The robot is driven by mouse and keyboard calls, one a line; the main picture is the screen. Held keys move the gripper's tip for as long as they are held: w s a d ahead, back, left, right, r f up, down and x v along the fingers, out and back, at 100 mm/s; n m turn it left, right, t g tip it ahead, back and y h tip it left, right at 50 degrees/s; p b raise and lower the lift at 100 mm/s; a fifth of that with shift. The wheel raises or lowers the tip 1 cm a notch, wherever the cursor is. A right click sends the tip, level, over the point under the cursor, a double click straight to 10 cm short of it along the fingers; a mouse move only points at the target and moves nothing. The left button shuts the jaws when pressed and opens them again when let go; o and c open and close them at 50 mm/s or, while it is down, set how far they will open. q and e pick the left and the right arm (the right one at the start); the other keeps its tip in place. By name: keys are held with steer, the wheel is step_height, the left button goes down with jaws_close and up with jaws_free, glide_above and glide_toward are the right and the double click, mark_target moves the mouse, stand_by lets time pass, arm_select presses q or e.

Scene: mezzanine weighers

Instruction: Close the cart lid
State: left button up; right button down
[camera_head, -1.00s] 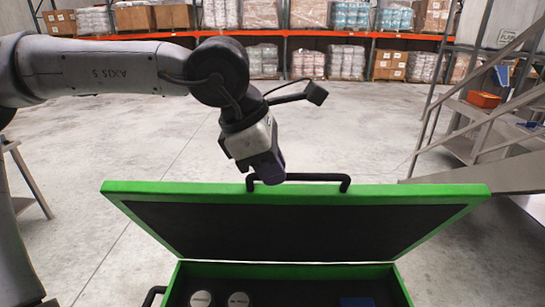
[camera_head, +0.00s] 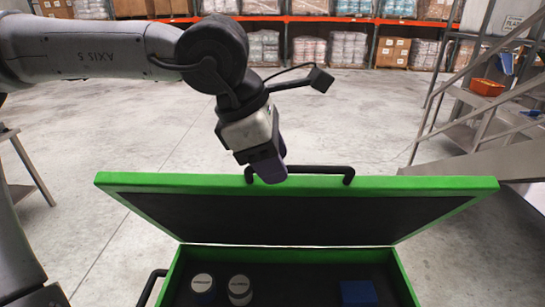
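The cart lid (camera_head: 300,218) is a green-rimmed panel with a dark inside, standing open and tilted above the far edge of the green cart box (camera_head: 408,283). A black bar handle (camera_head: 325,170) is on the lid's upper edge. My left gripper (camera_head: 270,174) points down at the left part of this handle and overlaps it. Its purple-grey fingers hide that part of the bar. I cannot tell whether they are closed around it. My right gripper is not in view.
Inside the box are two white-topped jars (camera_head: 203,283) (camera_head: 240,290) and a blue block (camera_head: 358,292). A black side handle (camera_head: 150,288) is at the box's left. Metal stairs (camera_head: 480,140) with an orange bin (camera_head: 487,87) stand at right. The floor behind is open, with pallet racks beyond.

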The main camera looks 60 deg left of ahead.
arm_select(q)
steer(key=p+v, duration=0.1)
steer(key=v, duration=1.3)
steer(key=shift+d, duration=0.1)
steer(key=shift+c, duration=0.5)
